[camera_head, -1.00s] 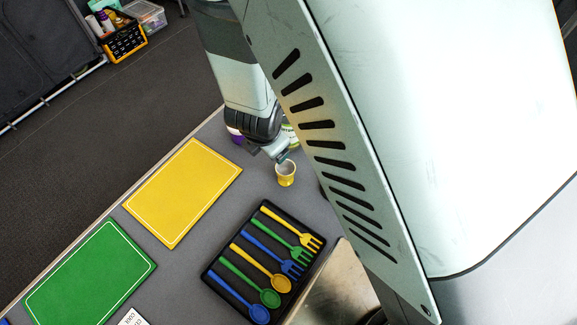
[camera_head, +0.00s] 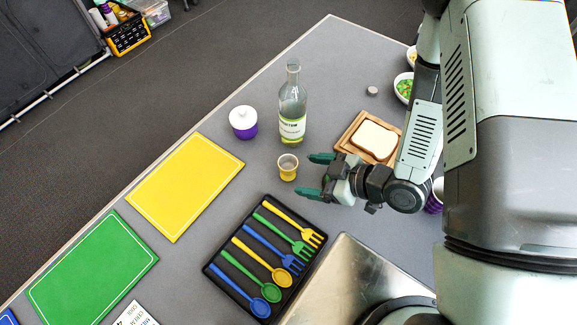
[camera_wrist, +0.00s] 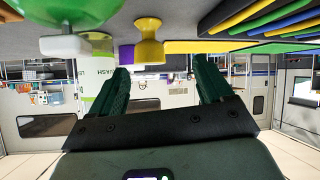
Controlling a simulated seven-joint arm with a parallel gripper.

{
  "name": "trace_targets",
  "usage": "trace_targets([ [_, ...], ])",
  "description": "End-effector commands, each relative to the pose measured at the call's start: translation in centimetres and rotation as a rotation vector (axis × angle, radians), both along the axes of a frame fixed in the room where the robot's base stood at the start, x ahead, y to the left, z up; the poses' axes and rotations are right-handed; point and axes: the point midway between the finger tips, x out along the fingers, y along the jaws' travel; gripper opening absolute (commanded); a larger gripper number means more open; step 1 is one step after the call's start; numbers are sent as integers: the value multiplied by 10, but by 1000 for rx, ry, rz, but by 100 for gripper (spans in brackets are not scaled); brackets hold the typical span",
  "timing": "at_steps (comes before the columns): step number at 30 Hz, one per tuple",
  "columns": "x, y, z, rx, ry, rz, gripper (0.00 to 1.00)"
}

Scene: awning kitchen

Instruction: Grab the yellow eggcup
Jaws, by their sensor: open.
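The yellow eggcup (camera_head: 288,168) stands upright on the grey table, just left of my gripper in the head view. In the wrist view the picture is upside down, and the eggcup (camera_wrist: 148,42) shows at the top middle, ahead of the gap between the fingers. My gripper (camera_head: 314,175) is open and empty, low near the table with its fingertips pointing left toward the eggcup. In the wrist view its two green fingers (camera_wrist: 164,84) are spread apart. The eggcup does not appear to be touched.
A black cutlery tray (camera_head: 213,266) lies in front. A yellow mat (camera_head: 184,187) is to the left. Bread on a board (camera_head: 347,146) is to the right.

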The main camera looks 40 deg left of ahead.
Motion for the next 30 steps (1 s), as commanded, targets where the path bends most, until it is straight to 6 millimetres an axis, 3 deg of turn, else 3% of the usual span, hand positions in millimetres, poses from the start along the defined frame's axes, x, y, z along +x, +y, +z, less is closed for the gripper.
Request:
trace_targets([
  [3,2,-5,4,75,100,-168,80],
  [6,4,-1,4,102,128,-218,80],
  [15,4,39,-14,105,129,-219,80],
  [20,4,49,-19,104,128,-219,80],
  [30,4,89,-39,103,128,-217,80],
])
